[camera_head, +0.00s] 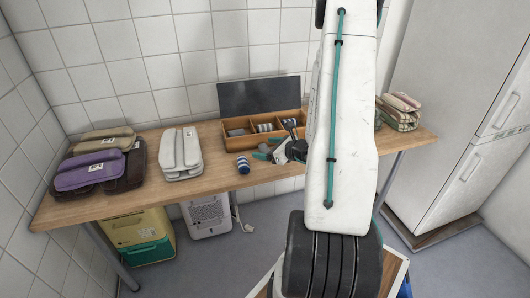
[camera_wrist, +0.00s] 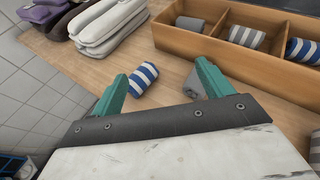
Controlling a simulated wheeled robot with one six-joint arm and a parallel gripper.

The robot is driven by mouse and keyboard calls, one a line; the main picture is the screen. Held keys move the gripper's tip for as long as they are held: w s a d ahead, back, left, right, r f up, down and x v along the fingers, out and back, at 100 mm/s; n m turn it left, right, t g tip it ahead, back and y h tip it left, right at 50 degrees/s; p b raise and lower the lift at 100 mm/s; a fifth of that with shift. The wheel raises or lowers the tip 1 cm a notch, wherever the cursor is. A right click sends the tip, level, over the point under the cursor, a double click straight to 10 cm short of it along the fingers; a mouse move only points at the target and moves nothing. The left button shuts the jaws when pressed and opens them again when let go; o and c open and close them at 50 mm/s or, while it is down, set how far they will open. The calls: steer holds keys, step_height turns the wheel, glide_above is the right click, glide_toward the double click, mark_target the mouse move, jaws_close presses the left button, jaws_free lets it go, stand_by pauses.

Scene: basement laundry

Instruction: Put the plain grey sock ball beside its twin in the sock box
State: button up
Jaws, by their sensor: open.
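The plain grey sock ball (camera_wrist: 194,84) lies on the table in the wrist view, partly hidden behind my right finger. Its grey twin (camera_wrist: 190,24) is in the left compartment of the wooden sock box (camera_wrist: 192,43). The box (camera_head: 261,138) also shows in the head view, with its dark lid raised. My gripper (camera_wrist: 162,72) is open, with its teal fingers apart above the table in front of the box. A blue-and-white striped sock ball (camera_wrist: 143,78) lies on the table, seen between the fingers. In the head view my gripper (camera_head: 268,150) is partly hidden by my arm.
The box's other compartments hold a grey-striped ball (camera_wrist: 247,38) and a blue-striped ball (camera_wrist: 303,50). Another striped ball (camera_wrist: 315,148) shows at the wrist view's right edge. Pale folded cloths (camera_head: 181,158) and a purple-topped stack (camera_head: 92,176) stand left; a folded stack (camera_head: 399,112) stands right.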

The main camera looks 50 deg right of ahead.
mark_target(265, 152)
steer(key=s+d+f+m+h, duration=0.1)
steer(key=s+d+f+m, duration=0.1)
steer(key=d+f, duration=0.1)
steer(key=s+d+f+m+h, duration=0.1)
steer(key=f, duration=0.1)
steer(key=shift+d+g+h, duration=0.3)
steer(key=shift+g, duration=0.1)
steer(key=x, duration=0.7)
steer(key=shift+w+f, duration=0.1)
steer(key=shift+f, duration=0.15)
steer(key=c, duration=1.2)
steer(key=shift+r, duration=0.1)
